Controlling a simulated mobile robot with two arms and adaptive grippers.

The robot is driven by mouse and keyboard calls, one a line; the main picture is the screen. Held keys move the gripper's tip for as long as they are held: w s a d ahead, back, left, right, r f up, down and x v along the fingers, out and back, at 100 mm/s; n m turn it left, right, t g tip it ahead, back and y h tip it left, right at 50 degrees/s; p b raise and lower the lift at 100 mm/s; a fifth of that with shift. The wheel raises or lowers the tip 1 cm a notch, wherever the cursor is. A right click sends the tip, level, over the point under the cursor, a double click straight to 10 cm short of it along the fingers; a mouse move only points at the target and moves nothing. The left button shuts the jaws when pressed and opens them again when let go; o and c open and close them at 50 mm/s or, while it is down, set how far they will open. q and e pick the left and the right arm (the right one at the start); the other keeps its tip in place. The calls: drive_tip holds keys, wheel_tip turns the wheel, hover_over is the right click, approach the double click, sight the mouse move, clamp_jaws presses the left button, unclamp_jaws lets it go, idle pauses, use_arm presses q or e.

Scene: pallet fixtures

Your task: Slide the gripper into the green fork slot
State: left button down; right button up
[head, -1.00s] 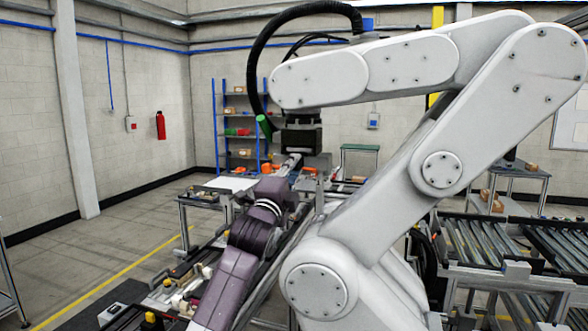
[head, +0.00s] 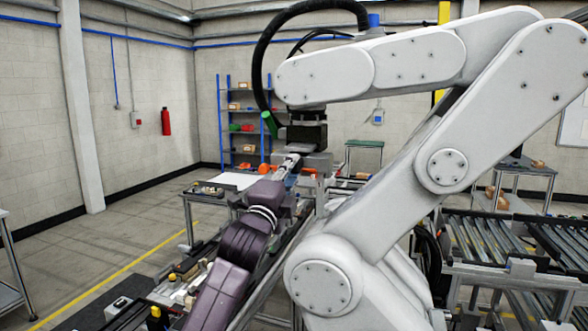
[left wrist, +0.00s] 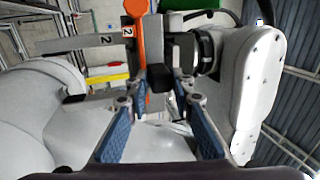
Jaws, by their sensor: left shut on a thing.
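My left gripper (head: 290,160) comes up from the lower left in the head view, at the end of my purple arm. It is small there, just below a black block (head: 302,136) under the white robot arm. In the left wrist view its blue-padded fingers (left wrist: 160,98) stand on either side of a dark piece (left wrist: 161,76) and are shut on it. An orange fork part (left wrist: 136,28) and a grey bar marked 2 (left wrist: 80,43) are close ahead. A green part (left wrist: 190,4) shows at the top edge; I cannot tell whether it is the green slot. My right gripper is not in view.
The large white robot arm (head: 440,125) fills the middle and right of the head view and hides much behind it. A roller conveyor (head: 500,245) stands at the right. A blue shelf (head: 238,122) is at the back. The floor at the left (head: 100,250) is clear.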

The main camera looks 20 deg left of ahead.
use_arm(q)
drive_tip(key=shift+s+r, duration=0.15)
drive_tip(key=shift+s, duration=1.65)
wheel_tip(320, 180, up, 2)
drive_tip(key=shift+p, duration=1.1)
